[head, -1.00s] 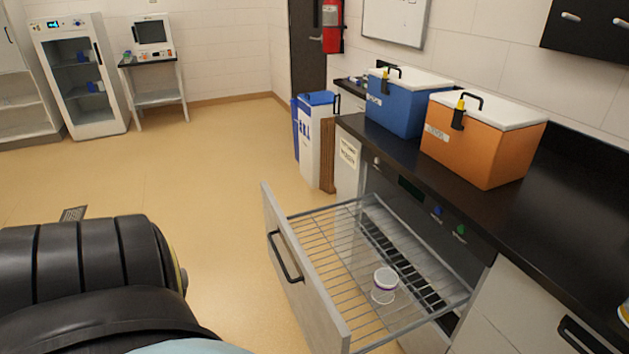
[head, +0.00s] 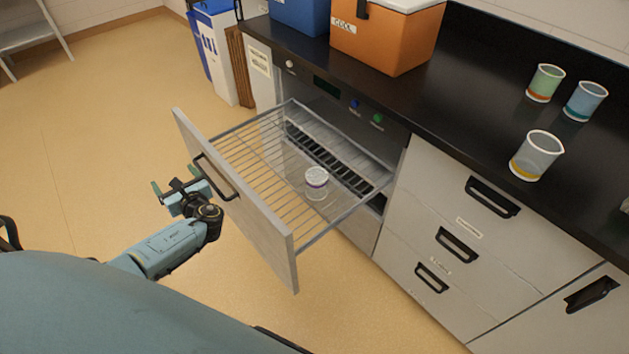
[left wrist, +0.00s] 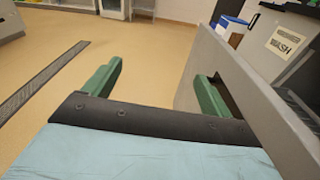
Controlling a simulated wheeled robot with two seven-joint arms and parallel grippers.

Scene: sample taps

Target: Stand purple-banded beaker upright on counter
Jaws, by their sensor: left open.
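The purple-banded beaker (head: 316,183) stands on the wire rack (head: 250,150) of a pulled-out drawer. Its purple band is close to its upper end, which looks closed and pale, so it appears upside down. My left gripper (head: 174,181) is open and empty, outside the drawer, close to the drawer front (head: 235,200) and its black handle (head: 214,178). In the left wrist view, the two green fingers (left wrist: 160,75) are spread apart, and the right one is beside the drawer front (left wrist: 235,85). The beaker is not in that view. My right gripper is not in view.
The black counter (head: 455,110) holds an orange-banded beaker (head: 545,83), a teal-banded beaker (head: 585,102) and a yellow-banded beaker (head: 537,156). An orange cooler (head: 385,40) and a blue cooler (head: 300,15) stand farther back. The counter's middle is clear. Closed drawers (head: 450,215) are below.

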